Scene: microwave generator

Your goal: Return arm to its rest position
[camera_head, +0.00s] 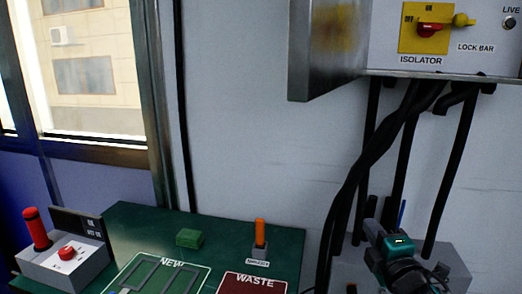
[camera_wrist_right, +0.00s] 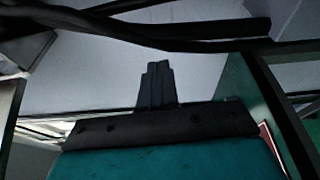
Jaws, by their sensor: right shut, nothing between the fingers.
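My right gripper (camera_wrist_right: 157,68) shows in the right wrist view with its two dark fingers together and nothing between them. In the head view my right arm, teal and black, is at the bottom right, in front of a grey box below the isolator cabinet. Its fingers are hard to make out there. It touches nothing that I can see in the right wrist view. My left gripper is not in view.
The isolator cabinet (camera_head: 330,45) with a red switch (camera_head: 430,29) hangs at top right, with black cables (camera_head: 375,145) below. The green table (camera_head: 135,225) holds a red-handled box (camera_head: 65,268), a green block (camera_head: 189,238), an orange-handled tool (camera_head: 260,235) and a WASTE area (camera_head: 252,288).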

